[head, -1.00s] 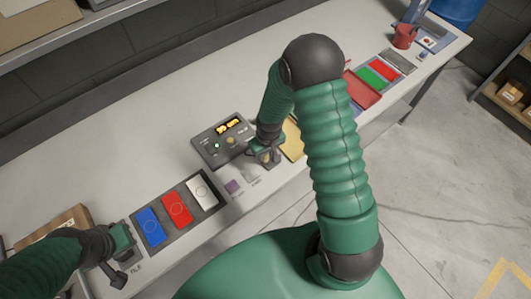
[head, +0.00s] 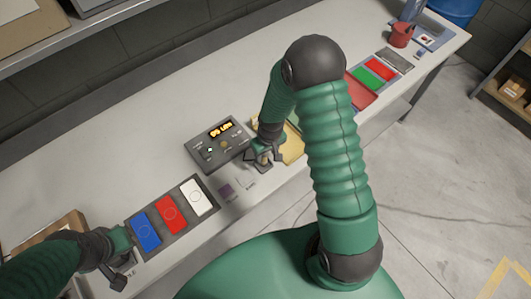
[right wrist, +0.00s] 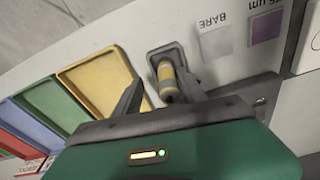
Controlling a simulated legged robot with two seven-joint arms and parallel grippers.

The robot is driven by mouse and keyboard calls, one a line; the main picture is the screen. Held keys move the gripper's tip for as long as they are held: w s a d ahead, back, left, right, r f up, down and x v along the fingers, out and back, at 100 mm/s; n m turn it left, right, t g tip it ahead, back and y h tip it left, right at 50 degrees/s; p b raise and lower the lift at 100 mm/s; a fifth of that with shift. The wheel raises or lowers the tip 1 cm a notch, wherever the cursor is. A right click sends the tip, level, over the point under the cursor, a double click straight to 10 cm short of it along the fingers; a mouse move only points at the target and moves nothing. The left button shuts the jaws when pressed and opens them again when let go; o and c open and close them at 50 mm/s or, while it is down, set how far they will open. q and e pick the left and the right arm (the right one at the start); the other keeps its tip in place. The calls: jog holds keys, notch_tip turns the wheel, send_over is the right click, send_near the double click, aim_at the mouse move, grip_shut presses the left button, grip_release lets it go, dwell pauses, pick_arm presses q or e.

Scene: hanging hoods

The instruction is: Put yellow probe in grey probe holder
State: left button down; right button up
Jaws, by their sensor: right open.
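The yellow probe (right wrist: 166,82), with a dark grey end, stands in the grey probe holder (right wrist: 177,51) in the right wrist view. My right gripper (right wrist: 158,84) is open, with one finger on each side of the probe. Gaps seem to show between fingers and probe. In the head view my right gripper (head: 263,158) is over the bench's front part, right of the grey meter, and the probe there is too small to make out clearly. My left gripper (head: 122,268) is at the lower left beside the blue card; its jaws are unclear.
A grey meter (head: 204,155) with a lit display stands left of the right gripper. A yellow tray (right wrist: 97,76) lies beside the holder. A dark rack (head: 153,207) holds blue, red and white cards. Purple (right wrist: 265,27) and grey squares lie near the holder. The bench behind is clear.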

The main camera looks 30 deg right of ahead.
jog(key=shift+r, duration=0.35)
notch_tip(320, 180, up, 16)
jog(key=s, duration=0.2)
jog(key=shift+b, duration=0.4)
